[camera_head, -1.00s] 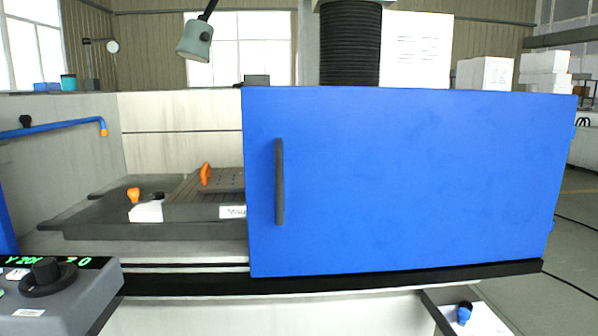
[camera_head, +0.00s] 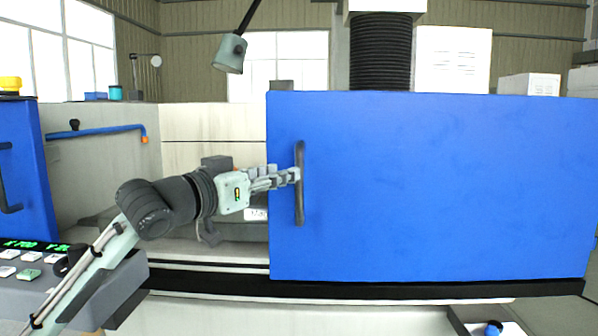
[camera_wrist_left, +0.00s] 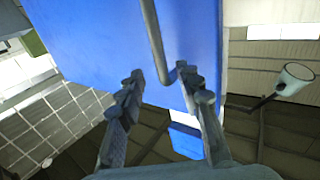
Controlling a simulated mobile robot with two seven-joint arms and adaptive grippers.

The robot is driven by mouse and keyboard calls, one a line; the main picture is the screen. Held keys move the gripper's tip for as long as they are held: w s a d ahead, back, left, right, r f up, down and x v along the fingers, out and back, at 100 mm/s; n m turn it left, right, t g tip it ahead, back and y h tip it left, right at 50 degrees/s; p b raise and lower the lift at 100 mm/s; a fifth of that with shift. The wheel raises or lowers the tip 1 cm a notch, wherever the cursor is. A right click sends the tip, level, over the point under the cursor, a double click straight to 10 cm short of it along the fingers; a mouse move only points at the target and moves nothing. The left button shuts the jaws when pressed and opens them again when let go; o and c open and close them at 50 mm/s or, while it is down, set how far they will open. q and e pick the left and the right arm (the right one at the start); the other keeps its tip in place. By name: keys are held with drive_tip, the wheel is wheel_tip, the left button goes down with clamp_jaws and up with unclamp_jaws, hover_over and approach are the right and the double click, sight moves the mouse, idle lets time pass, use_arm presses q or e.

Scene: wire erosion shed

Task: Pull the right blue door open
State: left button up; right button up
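The right blue door (camera_head: 440,190) is a broad flat panel across the right of the head view, with a dark vertical bar handle (camera_head: 300,185) near its left edge. My left gripper (camera_head: 296,176) comes in from the left with its fingertips at the handle's middle. In the left wrist view the two fingers (camera_wrist_left: 159,78) are apart, the handle (camera_wrist_left: 154,38) shows between them, and the blue door (camera_wrist_left: 95,40) lies behind. I cannot tell whether the fingers touch the bar. My right gripper is not in view.
A left blue door (camera_head: 28,165) with its own handle stands at the far left. A control panel (camera_head: 60,275) is at the lower left. A blue pipe (camera_head: 105,130) crosses the pale inner wall. A lamp (camera_head: 230,53) hangs above. A dark rail (camera_head: 400,290) runs under the door.

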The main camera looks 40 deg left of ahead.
use_arm(q)
drive_tip(key=shift+w+d+f+p, duration=0.1)
drive_tip(key=shift+w+p, duration=0.45)
drive_tip(key=shift+w, duration=3)
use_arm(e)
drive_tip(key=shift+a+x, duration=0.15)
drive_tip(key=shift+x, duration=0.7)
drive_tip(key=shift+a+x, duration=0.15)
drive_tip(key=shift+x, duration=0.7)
use_arm(q)
drive_tip(key=shift+c, duration=0.3)
drive_tip(key=c, duration=0.7)
clamp_jaws()
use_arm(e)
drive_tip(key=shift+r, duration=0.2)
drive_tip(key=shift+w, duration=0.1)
